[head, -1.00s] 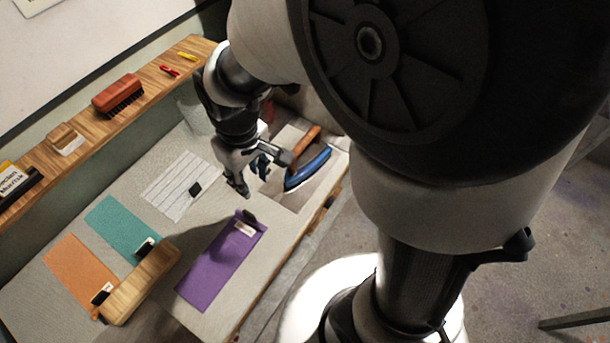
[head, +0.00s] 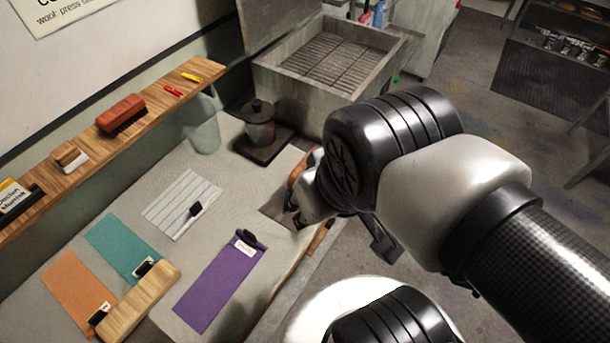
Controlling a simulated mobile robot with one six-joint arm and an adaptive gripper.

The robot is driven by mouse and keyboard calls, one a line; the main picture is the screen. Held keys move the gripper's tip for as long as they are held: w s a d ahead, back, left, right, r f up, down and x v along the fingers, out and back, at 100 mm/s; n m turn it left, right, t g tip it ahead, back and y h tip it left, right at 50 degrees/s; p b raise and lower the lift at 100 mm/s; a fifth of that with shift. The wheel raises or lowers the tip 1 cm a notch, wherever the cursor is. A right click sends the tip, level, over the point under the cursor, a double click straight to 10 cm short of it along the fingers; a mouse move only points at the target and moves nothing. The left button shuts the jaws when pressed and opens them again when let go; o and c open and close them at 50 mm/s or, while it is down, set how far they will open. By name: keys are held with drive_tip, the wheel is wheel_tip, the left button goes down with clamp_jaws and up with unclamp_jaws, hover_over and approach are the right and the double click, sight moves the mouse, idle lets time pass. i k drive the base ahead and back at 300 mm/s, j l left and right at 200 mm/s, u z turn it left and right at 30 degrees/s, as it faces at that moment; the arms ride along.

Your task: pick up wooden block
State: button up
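The long light wooden block (head: 145,299) lies at the near left of the table, by the lower ends of the orange and teal cloth swatches. A smaller two-tone block, brown and pale (head: 70,157), sits on the wall shelf. My gripper (head: 301,221) is at the table's right edge, right of the purple swatch and well apart from the long block. My own arm links hide most of it, so its fingers and anything between them are unclear. A brown-orange piece, seemingly the iron's handle (head: 299,166), shows beside my arm; the iron's blue body is hidden.
Orange (head: 75,285), teal (head: 119,245), white striped (head: 180,205) and purple (head: 215,290) swatches with dark clips lie on the table. The shelf (head: 150,135) holds a red brush (head: 121,115). A lidded pot (head: 259,125) and a grated basin (head: 330,60) stand behind.

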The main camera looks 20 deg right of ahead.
sight(118, 323)
drive_tip(key=j+u, duration=0.2)
drive_tip(key=u, duration=1.35)
drive_tip(key=i+l+u, duration=0.1)
drive_tip(key=i, duration=0.1)
